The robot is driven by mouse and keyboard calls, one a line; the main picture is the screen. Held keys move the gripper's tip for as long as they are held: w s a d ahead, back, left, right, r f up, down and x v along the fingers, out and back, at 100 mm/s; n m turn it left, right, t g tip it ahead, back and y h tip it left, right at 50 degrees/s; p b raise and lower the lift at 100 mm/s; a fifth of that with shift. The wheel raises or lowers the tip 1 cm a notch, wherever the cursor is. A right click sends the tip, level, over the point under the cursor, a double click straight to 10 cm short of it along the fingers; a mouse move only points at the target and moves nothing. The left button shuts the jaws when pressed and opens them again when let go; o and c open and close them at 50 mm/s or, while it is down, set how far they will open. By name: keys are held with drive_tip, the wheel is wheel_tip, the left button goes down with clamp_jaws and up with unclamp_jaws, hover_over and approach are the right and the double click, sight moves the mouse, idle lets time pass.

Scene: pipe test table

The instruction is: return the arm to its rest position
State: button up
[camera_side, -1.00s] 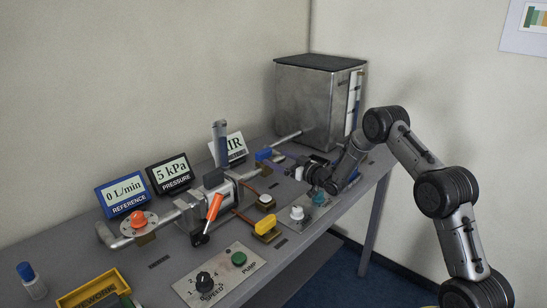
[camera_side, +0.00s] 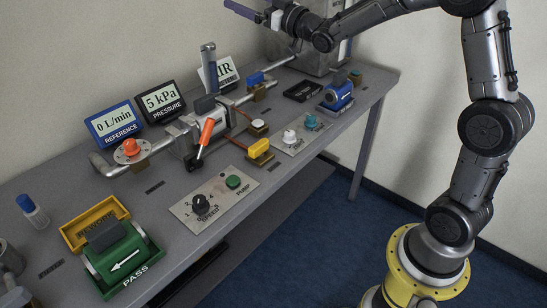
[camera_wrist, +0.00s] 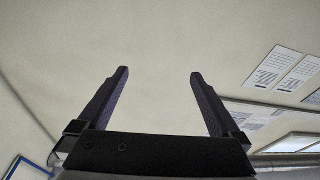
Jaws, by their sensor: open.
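My gripper (camera_wrist: 158,78) is open in the wrist view, with nothing between its two dark fingers. Behind them is bare pale wall. In the side view my gripper (camera_side: 248,10) is at the top edge, partly cut off by the frame. It is raised well above the table (camera_side: 330,135), in front of the metal tank (camera_side: 285,50). My arm bends up and over from its yellow base ring at the lower right.
The table holds a pipe rig with an orange-handled valve (camera_side: 206,132), a yellow valve (camera_side: 258,148), a pump panel (camera_side: 215,197), a blue device (camera_side: 339,94), displays and a green block (camera_side: 120,260) on the PASS tray. Wall papers (camera_wrist: 283,68) show at the right.

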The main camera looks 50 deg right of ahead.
drive_tip(key=s+a+r+m+g+h, duration=0.1)
drive_tip(key=s+a+r+g, duration=0.15)
drive_tip(key=s, duration=0.65)
drive_tip(key=s+a+r+m+g+h, duration=0.1)
drive_tip(key=s+a, duration=0.2)
drive_tip(key=s, duration=0.7)
drive_tip(key=s+a+f+g, duration=0.2)
drive_tip(key=s+f+g, duration=0.9)
drive_tip(key=s+f, duration=0.9)
drive_tip(key=shift+s+a+f+y, duration=0.2)
drive_tip(key=shift+s+y, duration=0.1)
drive_tip(key=shift+s, duration=0.95)
